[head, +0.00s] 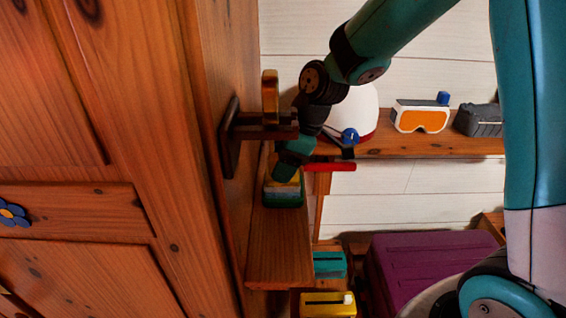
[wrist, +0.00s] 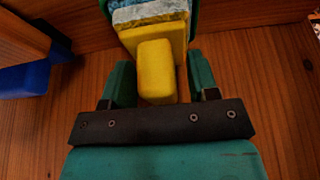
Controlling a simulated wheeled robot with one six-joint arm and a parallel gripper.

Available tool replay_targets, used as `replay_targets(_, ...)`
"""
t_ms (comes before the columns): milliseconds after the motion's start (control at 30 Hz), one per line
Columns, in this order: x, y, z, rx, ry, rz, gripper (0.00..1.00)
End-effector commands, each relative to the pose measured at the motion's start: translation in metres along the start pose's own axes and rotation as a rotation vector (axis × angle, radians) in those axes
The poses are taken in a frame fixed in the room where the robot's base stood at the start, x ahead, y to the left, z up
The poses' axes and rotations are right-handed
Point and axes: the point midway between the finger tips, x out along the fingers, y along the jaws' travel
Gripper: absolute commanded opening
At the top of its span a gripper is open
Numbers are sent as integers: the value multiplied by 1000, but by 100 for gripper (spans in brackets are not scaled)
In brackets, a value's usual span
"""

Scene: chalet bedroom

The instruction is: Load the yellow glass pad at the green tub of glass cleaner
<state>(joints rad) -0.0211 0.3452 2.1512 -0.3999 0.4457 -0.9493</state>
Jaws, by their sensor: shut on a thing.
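My gripper (head: 290,168) is shut on the yellow block-shaped grip of the glass pad (wrist: 155,72), with one teal finger on each side in the wrist view. The pad's wider yellow plate lies beyond the grip, with a pale blue-grey layer (wrist: 150,13) against its far side. In the head view the pad (head: 281,185) is low over the green tub (head: 284,204), which stands on a narrow wooden shelf. The tub's green edge also shows in the wrist view (wrist: 194,16). My gripper hides part of the pad, and I cannot tell whether the pad touches the tub's contents.
A wooden wardrobe (head: 110,150) fills the left. A dark wooden bracket (head: 262,127) and a red bar (head: 330,166) are close to my gripper. Orange goggles (head: 421,119) rest on the back shelf. The near part of the narrow shelf (head: 280,250) is clear.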

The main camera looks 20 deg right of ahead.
Motion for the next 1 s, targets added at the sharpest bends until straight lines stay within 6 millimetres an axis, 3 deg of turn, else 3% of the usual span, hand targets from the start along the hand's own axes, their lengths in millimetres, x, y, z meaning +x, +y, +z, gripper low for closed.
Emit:
replay_targets(467,-1,-1,0,2,-3,-4,35)
replay_targets(1000,-43,0,-18,1,-1,-1,35)
